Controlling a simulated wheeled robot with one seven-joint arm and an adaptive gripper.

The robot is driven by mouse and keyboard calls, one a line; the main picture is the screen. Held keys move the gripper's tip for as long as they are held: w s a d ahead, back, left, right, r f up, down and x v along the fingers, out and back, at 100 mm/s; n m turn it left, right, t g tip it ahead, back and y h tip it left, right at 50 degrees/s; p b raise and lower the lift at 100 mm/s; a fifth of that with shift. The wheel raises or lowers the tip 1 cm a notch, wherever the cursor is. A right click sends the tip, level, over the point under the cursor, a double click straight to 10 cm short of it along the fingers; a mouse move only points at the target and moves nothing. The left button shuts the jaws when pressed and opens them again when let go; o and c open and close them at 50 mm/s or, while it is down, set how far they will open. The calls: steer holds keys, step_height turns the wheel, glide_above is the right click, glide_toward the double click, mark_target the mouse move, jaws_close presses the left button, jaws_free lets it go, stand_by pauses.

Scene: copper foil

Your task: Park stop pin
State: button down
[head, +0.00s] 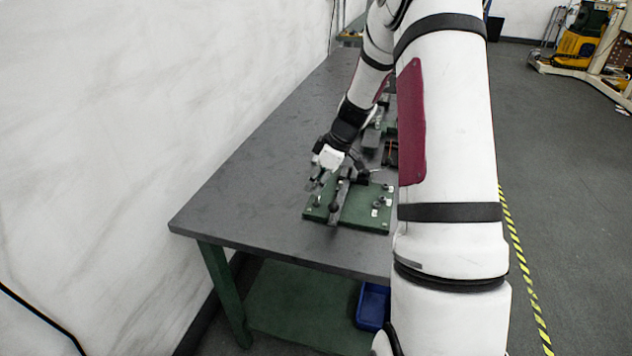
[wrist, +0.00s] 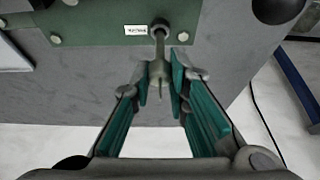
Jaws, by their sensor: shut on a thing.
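My gripper (wrist: 160,82) points at a green base plate (wrist: 95,22) in the wrist view. Its green-padded fingers stand on both sides of a small grey pin (wrist: 158,68), and I take them to be shut on it. The pin's round end (wrist: 160,27) lies over the plate's edge beside a small white label (wrist: 135,30). I cannot tell whether the pin sits in a hole. In the head view my gripper (head: 318,180) is low over the left side of the green plate (head: 365,217), which carries a dark bar and small fittings. The pin is too small to make out there.
The plate lies on a dark grey bench (head: 250,190), with clear room to its left. More dark fixtures stand behind it, partly hidden by my arm. A white wall runs along the left. A blue bin (head: 371,306) sits on the lower green shelf.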

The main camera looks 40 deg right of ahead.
steer(key=shift+f+b, duration=0.6)
steer(key=shift+f, duration=0.6)
stand_by(1.4)
steer(key=c, duration=1.8)
jaws_free()
steer(key=shift+c, duration=0.2)
steer(key=shift+r, duration=0.2)
steer(key=shift+r+p, duration=0.7)
steer(key=shift+r, duration=0.6)
steer(key=o, duration=0.5)
steer(key=shift+o, duration=0.2)
steer(key=shift+r, duration=0.1)
